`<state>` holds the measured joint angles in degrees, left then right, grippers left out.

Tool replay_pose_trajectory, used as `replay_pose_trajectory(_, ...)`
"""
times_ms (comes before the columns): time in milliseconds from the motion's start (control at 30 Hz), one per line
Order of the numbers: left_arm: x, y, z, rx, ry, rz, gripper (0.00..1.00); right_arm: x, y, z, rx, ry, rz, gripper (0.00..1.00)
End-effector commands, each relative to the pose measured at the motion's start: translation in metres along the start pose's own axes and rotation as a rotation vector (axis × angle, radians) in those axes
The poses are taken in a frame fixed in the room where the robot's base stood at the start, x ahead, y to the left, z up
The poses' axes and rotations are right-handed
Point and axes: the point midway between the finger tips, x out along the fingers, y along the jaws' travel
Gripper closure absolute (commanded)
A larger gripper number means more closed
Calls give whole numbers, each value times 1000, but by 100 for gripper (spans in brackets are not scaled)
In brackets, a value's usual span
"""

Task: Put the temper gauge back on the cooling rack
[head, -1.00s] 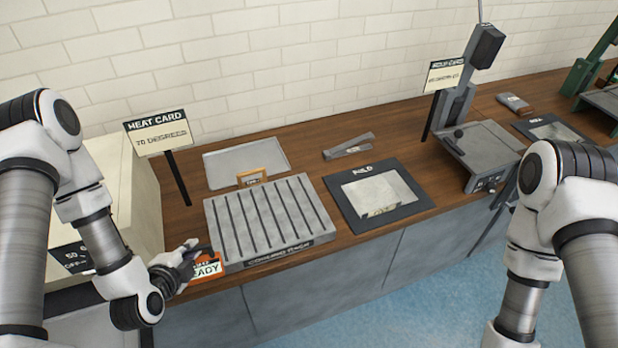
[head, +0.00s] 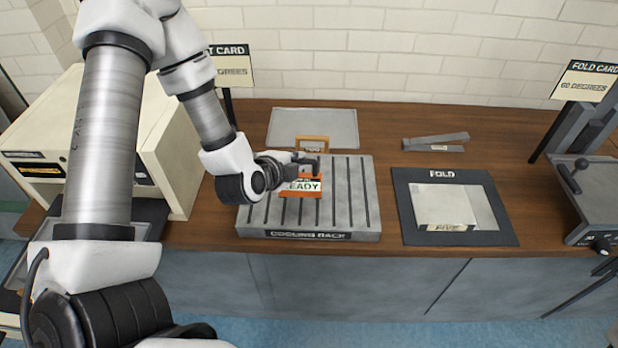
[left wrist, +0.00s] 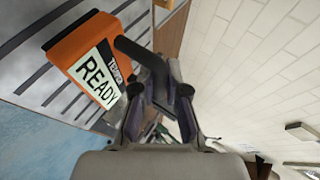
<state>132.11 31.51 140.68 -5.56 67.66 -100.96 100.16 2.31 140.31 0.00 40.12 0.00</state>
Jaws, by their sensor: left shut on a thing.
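The temper gauge (head: 301,190) is an orange block with a white READY label and a dark handle. My left gripper (head: 300,162) is shut on its handle. The gauge is over the middle of the grey slotted cooling rack (head: 358,205); I cannot tell whether it touches the slats. In the left wrist view the gauge (left wrist: 85,50) hangs beside the fingers (left wrist: 165,85), with the rack's dark slots behind it. My right gripper is not in view.
A small wooden-framed piece (head: 313,139) stands behind the rack, before a grey tray (head: 335,118). A dark FOLD mat (head: 408,215) lies to the right, with a grey strip tool (head: 435,142) behind it. A cream box (head: 100,130) stands left.

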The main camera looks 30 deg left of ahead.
Motion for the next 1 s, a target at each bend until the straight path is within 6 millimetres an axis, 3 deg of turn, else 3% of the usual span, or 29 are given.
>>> replay_pose_trajectory(100,25,-15,-6,8,0,0,100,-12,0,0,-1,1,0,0)
replay_pose_trajectory(233,42,-20,-8,4,-1,1,100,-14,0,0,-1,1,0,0)
replay_pose_trajectory(400,56,2,-3,4,-3,7,100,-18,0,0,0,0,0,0)
replay_pose_trajectory(800,64,12,0,2,-1,2,100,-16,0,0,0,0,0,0)
replay_pose_trajectory(833,63,12,0,2,-1,3,77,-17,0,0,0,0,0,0)
replay_pose_trajectory(867,63,12,0,2,-1,3,66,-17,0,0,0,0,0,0)
replay_pose_trajectory(1000,63,11,0,2,-1,3,62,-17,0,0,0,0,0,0)
